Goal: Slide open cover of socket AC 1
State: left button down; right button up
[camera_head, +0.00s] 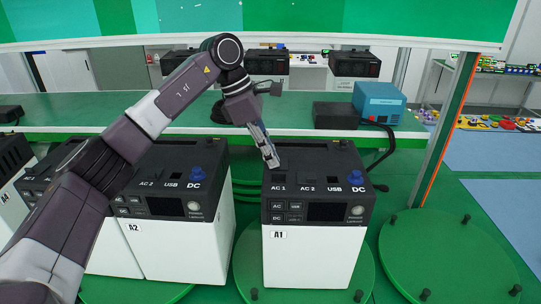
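The A1 power unit (313,255) has a white body and a dark top, and stands upright on a green round turntable (246,284). The AC 1 socket (279,178) is at the left of its top panel, beside AC 2 (307,179), USB and the blue DC knob (357,178). Whether the AC 1 cover is open or closed is too small to tell. My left gripper (272,162) points down just above and behind AC 1. Its fingers look like one narrow shape, and contact with the cover cannot be made out. My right gripper is not in view.
The A2 unit (190,240) stands to the left with more units beyond it. An empty green turntable (450,250) is at the right. Behind is a green bench (110,110) with a blue box (379,101) and a black box (335,115). A dark cable hangs right of A1.

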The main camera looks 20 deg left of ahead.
pick_arm(q)
jog(key=shift+w+a+r, duration=0.1)
jog(key=shift+w, duration=0.25)
jog(key=shift+s+r, duration=0.1)
jog(key=shift+s, duration=0.05)
jog(key=c, duration=2.6)
grip_release()
jog(key=o, duration=0.5)
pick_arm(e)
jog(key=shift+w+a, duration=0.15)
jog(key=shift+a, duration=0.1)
pick_arm(q)
jog(key=shift+r, duration=0.1)
jog(key=v, duration=1.1)
jog(key=shift+a+r, duration=0.2)
jog(key=shift+a, duration=0.05)
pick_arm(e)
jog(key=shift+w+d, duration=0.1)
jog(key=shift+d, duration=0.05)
